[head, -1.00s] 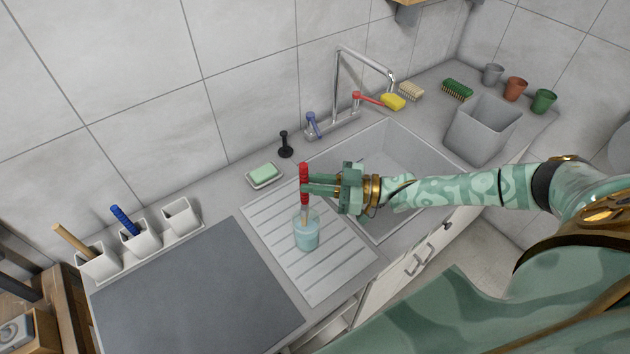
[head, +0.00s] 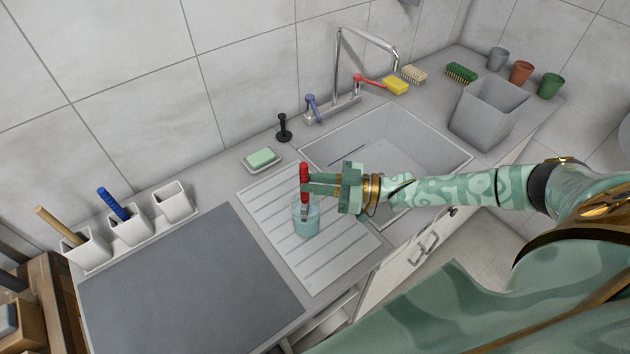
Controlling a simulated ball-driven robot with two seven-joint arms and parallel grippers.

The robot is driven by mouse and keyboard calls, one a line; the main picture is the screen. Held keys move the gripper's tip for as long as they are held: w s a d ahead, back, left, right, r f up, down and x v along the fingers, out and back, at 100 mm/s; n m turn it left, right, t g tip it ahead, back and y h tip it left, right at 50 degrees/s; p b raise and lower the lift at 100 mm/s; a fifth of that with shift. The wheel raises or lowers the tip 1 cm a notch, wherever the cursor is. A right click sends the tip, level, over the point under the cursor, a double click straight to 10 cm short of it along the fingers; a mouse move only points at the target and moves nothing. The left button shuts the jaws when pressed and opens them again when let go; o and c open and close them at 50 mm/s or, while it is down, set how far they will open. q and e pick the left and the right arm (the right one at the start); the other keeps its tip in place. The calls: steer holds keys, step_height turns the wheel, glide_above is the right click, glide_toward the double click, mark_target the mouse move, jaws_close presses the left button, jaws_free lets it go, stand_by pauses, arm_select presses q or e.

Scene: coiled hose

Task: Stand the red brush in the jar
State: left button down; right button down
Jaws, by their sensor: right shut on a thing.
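The red brush (head: 304,174) is upright, with its red handle up and its lower end inside the jar. The jar (head: 306,222) is see-through with pale blue content and stands on the ribbed drainboard (head: 330,266). My right gripper (head: 308,184) comes in from the right and is shut on the red handle just above the jar's rim. The fingers hide part of the handle. My left gripper is not in view.
A sink (head: 420,150) with a tap (head: 338,70) lies behind my right arm. A soap dish (head: 262,160) is behind the drainboard. White holders (head: 130,228) with a blue-handled brush (head: 112,203) stand at left. A dark grey mat (head: 190,290) lies clear in front.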

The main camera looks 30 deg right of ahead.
steer(key=c, duration=1.3)
jaws_free()
steer(key=shift+b+v, duration=1.3)
steer(key=shift+v, duration=6.9)
